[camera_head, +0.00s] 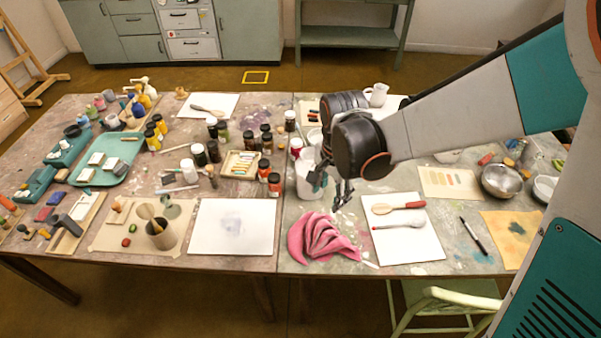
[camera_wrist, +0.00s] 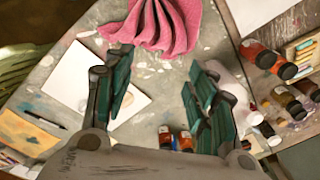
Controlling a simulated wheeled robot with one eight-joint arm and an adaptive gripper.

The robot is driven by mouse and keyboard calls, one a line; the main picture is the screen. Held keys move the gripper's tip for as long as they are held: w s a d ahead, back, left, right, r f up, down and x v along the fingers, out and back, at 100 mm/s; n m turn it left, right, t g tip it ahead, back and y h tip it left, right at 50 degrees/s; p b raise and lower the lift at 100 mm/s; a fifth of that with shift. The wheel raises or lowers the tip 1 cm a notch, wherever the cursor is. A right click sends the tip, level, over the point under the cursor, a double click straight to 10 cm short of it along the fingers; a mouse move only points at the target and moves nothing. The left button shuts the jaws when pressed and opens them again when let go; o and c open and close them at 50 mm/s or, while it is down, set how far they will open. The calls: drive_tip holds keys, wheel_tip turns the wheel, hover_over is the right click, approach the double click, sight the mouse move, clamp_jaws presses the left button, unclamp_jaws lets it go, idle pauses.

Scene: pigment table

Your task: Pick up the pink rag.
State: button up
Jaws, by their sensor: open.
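The pink rag (camera_head: 318,238) lies crumpled in folds near the front edge of the table, left of a white sheet with spoons. It also shows at the top of the wrist view (camera_wrist: 158,22), beyond my fingertips. My gripper (camera_head: 331,182) is above the table, behind the rag in the head view and apart from it. In the wrist view my gripper (camera_wrist: 158,75) has its two teal fingers spread with nothing between them. The underside of the rag is hidden.
A white sheet (camera_head: 410,250) with a wooden spoon (camera_head: 398,207) and a white spoon lies right of the rag. A white container (camera_head: 306,180) stands beside my gripper. Dark and red-labelled jars (camera_head: 265,170) stand to the left. Another white sheet (camera_head: 235,243) lies left of the rag.

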drive_tip(key=s+a+f, duration=0.1)
drive_tip(key=f, duration=0.1)
drive_tip(key=b, duration=0.3)
hover_over(324, 232)
drive_tip(key=shift+g, duration=0.3)
drive_tip(key=f, duration=0.7)
drive_tip(key=shift+a+f, duration=0.25)
drive_tip(key=shift+f, duration=0.1)
drive_tip(key=shift+d+f+b, duration=0.2)
drive_tip(key=shift+f+b, duration=1.15)
drive_tip(key=shift+f, duration=1.75)
clamp_jaws()
drive_tip(key=shift+r, duration=0.1)
wheel_tip(324, 232, up, 20)
drive_tip(key=p, duration=0.7)
drive_tip(key=c, duration=1)
unclamp_jaws()
